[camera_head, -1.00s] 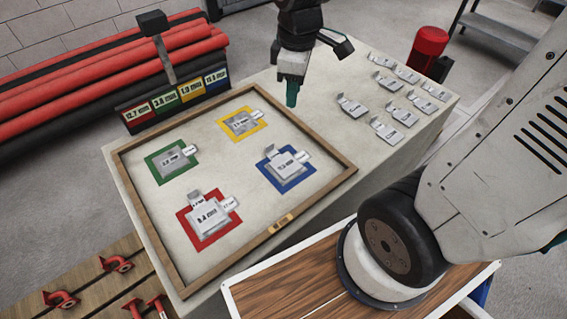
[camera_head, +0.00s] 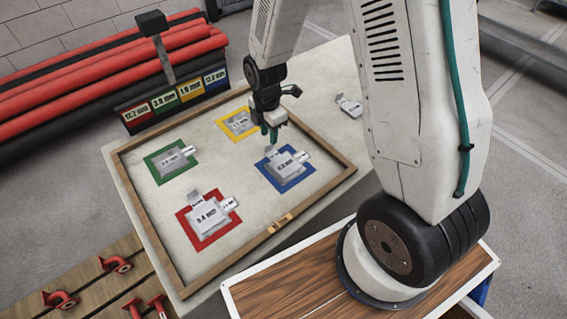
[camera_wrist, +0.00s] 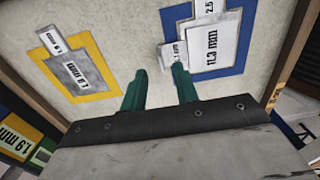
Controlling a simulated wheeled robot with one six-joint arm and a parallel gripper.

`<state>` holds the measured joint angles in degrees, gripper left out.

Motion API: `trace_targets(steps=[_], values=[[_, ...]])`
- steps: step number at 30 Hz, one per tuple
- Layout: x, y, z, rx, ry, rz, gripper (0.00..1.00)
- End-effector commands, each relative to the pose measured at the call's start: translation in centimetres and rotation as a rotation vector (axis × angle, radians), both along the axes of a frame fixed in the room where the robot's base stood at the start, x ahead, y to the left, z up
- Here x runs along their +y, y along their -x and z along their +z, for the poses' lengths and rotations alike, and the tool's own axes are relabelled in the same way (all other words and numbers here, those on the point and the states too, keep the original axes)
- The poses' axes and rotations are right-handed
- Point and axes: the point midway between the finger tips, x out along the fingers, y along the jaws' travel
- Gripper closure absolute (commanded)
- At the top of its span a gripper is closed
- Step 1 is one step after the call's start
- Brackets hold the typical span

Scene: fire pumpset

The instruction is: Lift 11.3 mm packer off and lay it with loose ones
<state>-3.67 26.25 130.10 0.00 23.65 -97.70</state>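The 11.3 mm packer (camera_wrist: 213,48) lies on top of the stack in the blue square, and the stack also shows in the head view (camera_head: 287,164). Its label is clear in the wrist view. An upright tab (camera_wrist: 173,54) stands at its near left side. A second label, partly cut off, shows beyond it. My gripper (camera_wrist: 160,86) is open and empty, with its green fingers apart just short of the tab. In the head view my gripper (camera_head: 269,138) is above the tray, just behind the blue square. One loose packer (camera_head: 348,105) shows on the table; my arm hides the others.
The wooden-framed tray (camera_head: 147,238) also holds packer stacks on yellow (camera_head: 238,124), green (camera_head: 171,161) and red (camera_head: 208,214) squares. Bare tray floor lies between the squares.

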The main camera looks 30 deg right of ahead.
Motion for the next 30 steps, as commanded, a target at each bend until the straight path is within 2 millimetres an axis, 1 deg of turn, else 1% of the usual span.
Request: trace_targets(steps=[6, 9, 12, 18, 19, 20, 21, 22, 30], values=[[0.4, 0.3, -3.3, 0.004, 0.001, -0.001, 0.7], [0.4, 0.3, -4.4, 0.002, 0.0, -0.002, 0.7], [0.4, 0.2, -4.9, 0.0, 0.0, -0.002, 0.7], [0.4, 0.2, -4.9, -0.001, 0.0, -0.002, 0.7], [0.4, 0.2, -4.9, 0.0, 0.0, -0.002, 0.76], [0.4, 0.2, -4.9, 0.0, 0.0, -0.002, 0.84], [0.4, 0.2, -4.9, 0.0, 0.0, -0.002, 0.95], [0.4, 0.2, -4.9, 0.0, 0.0, -0.002, 1.0], [0.4, 0.2, -4.8, 0.0, 0.0, -0.002, 1.0]])
